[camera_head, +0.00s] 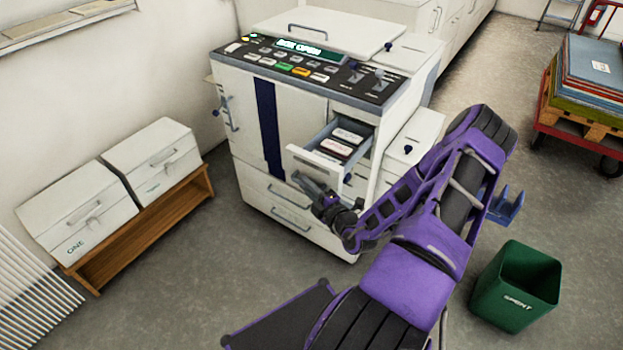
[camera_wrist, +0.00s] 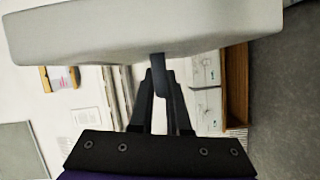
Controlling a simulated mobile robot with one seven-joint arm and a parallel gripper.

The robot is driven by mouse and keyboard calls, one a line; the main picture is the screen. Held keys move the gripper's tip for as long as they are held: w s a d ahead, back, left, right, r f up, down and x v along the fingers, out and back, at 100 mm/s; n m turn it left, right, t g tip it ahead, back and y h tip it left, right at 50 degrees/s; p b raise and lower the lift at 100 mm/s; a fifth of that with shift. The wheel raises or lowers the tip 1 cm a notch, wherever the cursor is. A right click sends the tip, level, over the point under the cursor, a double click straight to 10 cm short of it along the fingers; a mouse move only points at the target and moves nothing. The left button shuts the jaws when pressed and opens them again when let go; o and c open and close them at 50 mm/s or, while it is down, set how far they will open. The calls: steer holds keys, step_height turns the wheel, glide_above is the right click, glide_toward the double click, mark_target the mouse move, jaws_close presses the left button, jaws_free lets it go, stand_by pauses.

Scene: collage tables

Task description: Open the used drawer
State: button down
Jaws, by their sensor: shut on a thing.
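A small drawer (camera_head: 318,163) in the front of the white copier-like machine (camera_head: 330,110) stands pulled out. Several small cartridges (camera_head: 340,143), pale, pinkish and dark, lie inside it. My gripper (camera_head: 303,180) is at the lower front of this drawer. In the wrist view the drawer front (camera_wrist: 150,30) fills the top, and my gripper (camera_wrist: 160,72) has its fingers closed on a dark handle piece (camera_wrist: 158,62) just beneath it. Any label on the drawer front is too small to read.
A green bin marked SPENT (camera_head: 515,290) stands on the floor at right. A pallet cart (camera_head: 590,120) with stacked sheets is at far right. Two white boxes sit on a wooden bench (camera_head: 140,230) at left. The floor before the machine is open.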

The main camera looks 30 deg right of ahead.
stand_by(0.3)
steer(key=c, duration=0.9)
jaws_free()
steer(key=s, duration=0.5)
steer(key=s+r, duration=0.1)
steer(key=s, duration=1.1)
steer(key=shift+s+r, duration=0.2)
steer(key=shift+s, duration=0.05)
